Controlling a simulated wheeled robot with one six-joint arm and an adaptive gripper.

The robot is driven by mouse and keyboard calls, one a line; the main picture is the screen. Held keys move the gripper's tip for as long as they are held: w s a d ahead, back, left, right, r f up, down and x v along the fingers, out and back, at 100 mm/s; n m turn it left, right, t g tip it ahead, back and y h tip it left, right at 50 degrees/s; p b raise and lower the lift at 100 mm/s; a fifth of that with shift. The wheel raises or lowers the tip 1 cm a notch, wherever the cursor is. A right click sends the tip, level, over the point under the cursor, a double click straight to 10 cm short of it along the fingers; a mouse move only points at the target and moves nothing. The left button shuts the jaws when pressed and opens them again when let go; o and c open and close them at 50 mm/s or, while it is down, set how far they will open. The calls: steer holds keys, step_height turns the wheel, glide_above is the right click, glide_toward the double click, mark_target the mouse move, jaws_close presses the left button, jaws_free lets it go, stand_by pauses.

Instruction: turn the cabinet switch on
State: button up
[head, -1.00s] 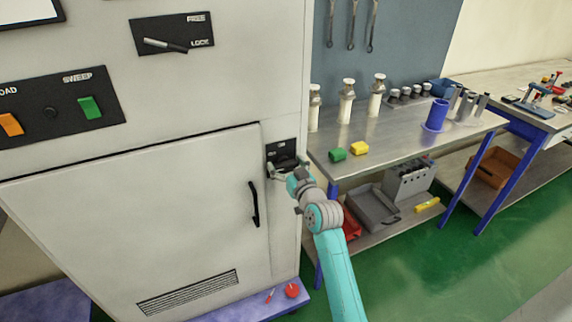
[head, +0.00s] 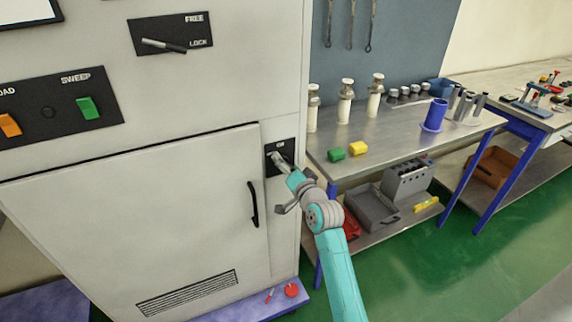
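The cabinet switch is set in a small black plate (head: 288,149) on the right part of the white cabinet front. A small white label shows near the top of the plate. My gripper (head: 278,159) is at the plate, its narrow pale grey front end over the middle of it. The switch's handle is mostly hidden behind it, so I cannot tell its position or whether the gripper touches or grips it. The fingers are too small and overlapped to show a gap between them.
The cabinet door (head: 150,220) with a black handle (head: 253,204) is left of the switch. A FREE/LOCK lever (head: 164,45) and a SWEEP green switch (head: 88,107) sit above. A metal workbench (head: 390,140) with green and yellow blocks stands close on the right.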

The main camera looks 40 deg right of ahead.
steer(key=m, duration=0.4)
steer(key=shift+d+f+m, duration=0.1)
steer(key=shift+f+m, duration=0.1)
steer(key=shift+m, duration=0.1)
steer(key=shift+f+m, duration=0.1)
steer(key=shift+m, duration=1.8)
steer(key=o, duration=0.9)
steer(key=shift+s, duration=0.1)
steer(key=v, duration=1.2)
